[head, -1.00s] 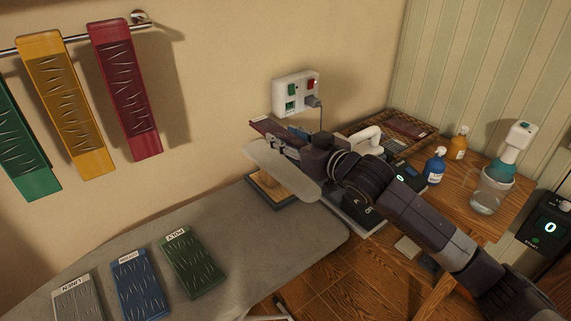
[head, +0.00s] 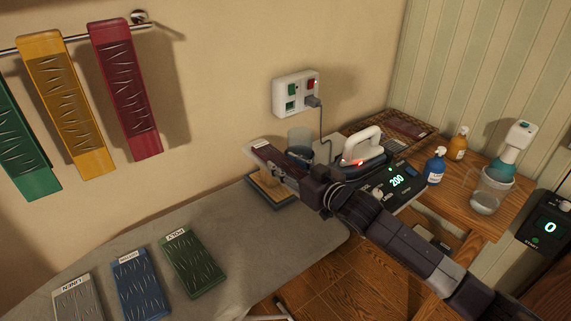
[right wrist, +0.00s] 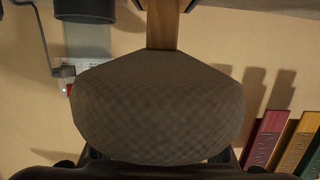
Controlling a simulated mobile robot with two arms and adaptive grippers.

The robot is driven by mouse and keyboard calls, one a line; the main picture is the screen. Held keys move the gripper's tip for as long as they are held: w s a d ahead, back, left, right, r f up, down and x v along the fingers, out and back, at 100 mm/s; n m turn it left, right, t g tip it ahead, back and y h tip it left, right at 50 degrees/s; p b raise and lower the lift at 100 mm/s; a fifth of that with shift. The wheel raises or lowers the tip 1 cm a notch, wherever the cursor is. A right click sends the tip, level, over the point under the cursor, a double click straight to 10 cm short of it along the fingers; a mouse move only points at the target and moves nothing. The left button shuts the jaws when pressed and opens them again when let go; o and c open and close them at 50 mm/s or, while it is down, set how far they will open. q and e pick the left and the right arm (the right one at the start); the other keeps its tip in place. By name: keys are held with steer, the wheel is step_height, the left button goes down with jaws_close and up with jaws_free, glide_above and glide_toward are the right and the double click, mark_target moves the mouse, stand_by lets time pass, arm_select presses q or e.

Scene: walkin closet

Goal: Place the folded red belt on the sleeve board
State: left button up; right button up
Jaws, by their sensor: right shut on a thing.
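The sleeve board stands on a wooden post and base (head: 268,187). My left gripper is not in view.
Labelled swatches (head: 193,264) lie on the grey ironing board (head: 225,225). Belts hang on the wall rail (head: 75,40) at left.

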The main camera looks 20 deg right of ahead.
steer(key=o, duration=1.1)
steer(key=shift+c, duration=0.2)
steer(key=shift+r, duration=0.1)
steer(key=shift+s+d, duration=0.1)
steer(key=shift+s, duration=0.15)
steer(key=b+v, duration=0.1)
steer(key=v, duration=0.9)
steer(key=shift+v, duration=0.75)
